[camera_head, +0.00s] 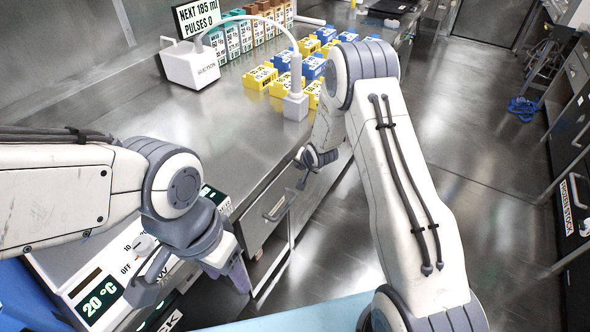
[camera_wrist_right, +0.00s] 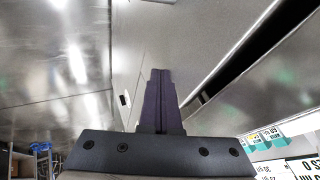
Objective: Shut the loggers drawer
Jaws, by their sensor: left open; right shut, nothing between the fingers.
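A drawer front (camera_wrist_right: 190,40) fills the upper middle of the right wrist view, with a dark gap (camera_wrist_right: 235,75) along its edge beside the bench; it appears partly open. I cannot read a loggers label on it. In the head view a drawer front with a bar handle (camera_head: 275,208) shows under the bench edge; I cannot tell whether it is the same drawer. My right gripper (camera_head: 303,180) is at the bench front, its fingers (camera_wrist_right: 158,100) shut and empty, close to the drawer front; contact is unclear. My left gripper (camera_head: 195,282) is open and empty at the lower left.
The steel bench (camera_head: 180,120) carries a white dispenser (camera_head: 192,64) with a curved arm, and yellow and blue boxes (camera_head: 260,78). A unit reading 20 °C (camera_head: 100,300) is below my left arm. Open floor (camera_head: 460,130) lies right, with cabinets (camera_head: 572,130) beyond.

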